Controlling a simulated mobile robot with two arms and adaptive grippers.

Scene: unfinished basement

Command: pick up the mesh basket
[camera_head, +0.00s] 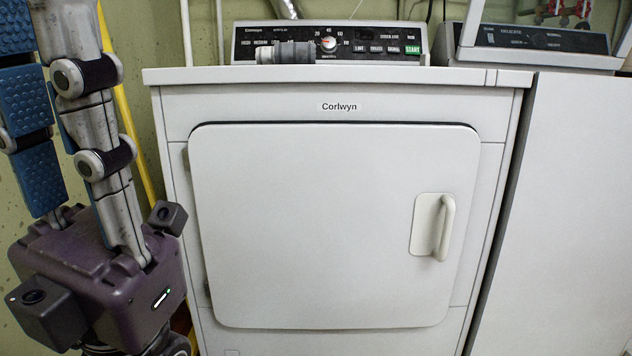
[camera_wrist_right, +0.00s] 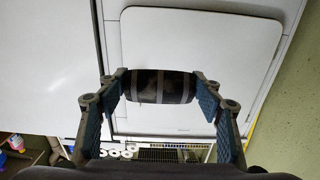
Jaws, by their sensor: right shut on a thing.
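My right gripper (camera_wrist_right: 160,88) shows in the right wrist view, its two blue-padded fingers closed on the ends of a dark cylinder with lighter bands (camera_wrist_right: 161,84). The cylinder lies crosswise in front of a white door. I cannot tell from its surface whether it is the mesh basket. No mesh basket is clear in the head view, where my right gripper does not show. My left gripper (camera_head: 75,20) stands at the left edge of the head view, fingers pointing up. Its fingertips are cut off by the frame.
A white dryer (camera_head: 300,100) fills the middle of the head view, its door shut. A grey cylinder (camera_head: 287,50) lies on its top. A white appliance (camera_head: 560,220) stands at the right. A dark grid-like thing (camera_wrist_right: 175,155) and white rolls (camera_wrist_right: 120,151) show low in the wrist view.

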